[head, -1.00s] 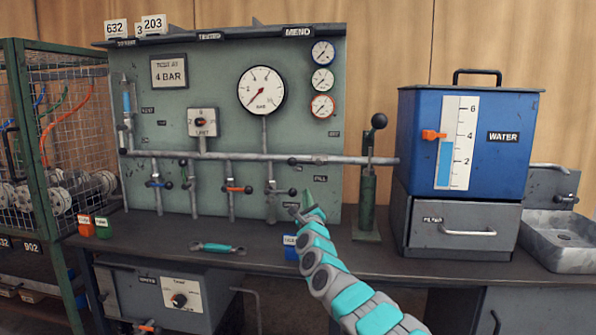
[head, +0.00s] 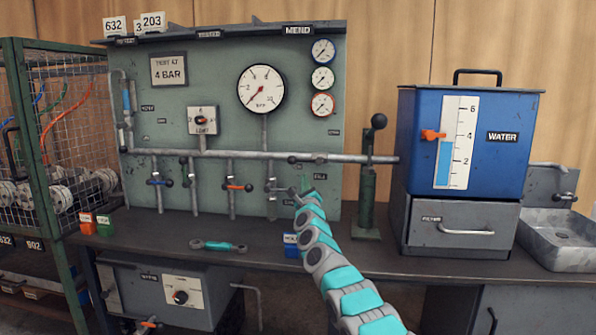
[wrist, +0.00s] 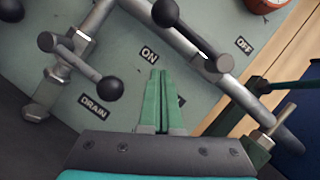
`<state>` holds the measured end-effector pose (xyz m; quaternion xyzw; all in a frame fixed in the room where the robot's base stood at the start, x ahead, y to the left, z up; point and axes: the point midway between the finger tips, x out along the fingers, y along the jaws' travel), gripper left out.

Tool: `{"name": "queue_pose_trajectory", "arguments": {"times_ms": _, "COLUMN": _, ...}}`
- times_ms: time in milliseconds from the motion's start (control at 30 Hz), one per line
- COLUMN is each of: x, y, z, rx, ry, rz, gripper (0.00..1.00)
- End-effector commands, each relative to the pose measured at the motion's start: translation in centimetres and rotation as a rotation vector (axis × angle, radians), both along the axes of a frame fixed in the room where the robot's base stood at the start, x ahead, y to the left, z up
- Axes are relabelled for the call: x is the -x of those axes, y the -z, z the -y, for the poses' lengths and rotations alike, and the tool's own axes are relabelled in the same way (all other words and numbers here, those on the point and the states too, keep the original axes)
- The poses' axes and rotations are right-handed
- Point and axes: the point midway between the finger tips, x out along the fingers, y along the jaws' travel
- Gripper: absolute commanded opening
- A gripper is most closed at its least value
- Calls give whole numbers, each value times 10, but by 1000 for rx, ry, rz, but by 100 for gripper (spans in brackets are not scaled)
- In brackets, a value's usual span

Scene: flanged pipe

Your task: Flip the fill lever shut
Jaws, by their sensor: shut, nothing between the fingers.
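The fill lever (head: 306,160) is a dark handle with a black ball end, mounted on the horizontal pipe of the test panel. In the wrist view the fill lever (wrist: 190,35) lies roughly along the pipe, its ball toward the upper left, with an ON label below it and an OFF label on the other side. My gripper (head: 305,181) is below the lever near the panel. In the wrist view my gripper (wrist: 158,74) has its green fingers together and empty, apart from the lever, partly covering a label.
The drain lever (wrist: 85,65), also ball-ended, is close on the left of my fingers. A green hand pump (head: 368,190) stands right of the lever, before the blue water tank (head: 463,140). A blue block (head: 291,246) and a teal wrench-like tool (head: 218,245) lie on the bench.

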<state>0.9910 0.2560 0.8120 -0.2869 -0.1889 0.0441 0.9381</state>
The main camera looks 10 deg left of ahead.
Motion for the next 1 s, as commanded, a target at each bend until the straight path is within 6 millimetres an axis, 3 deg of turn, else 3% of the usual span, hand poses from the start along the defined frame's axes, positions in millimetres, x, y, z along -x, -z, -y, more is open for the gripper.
{"name": "queue_pose_trajectory", "arguments": {"times_ms": 400, "x": 3, "y": -33, "z": -21, "rx": 2, "ry": 1, "rz": 2, "gripper": 0}}
{"name": "queue_pose_trajectory", "arguments": {"times_ms": 1000, "x": 5, "y": -33, "z": -23, "rx": -6, "ry": 2, "rz": 2, "gripper": 0}}
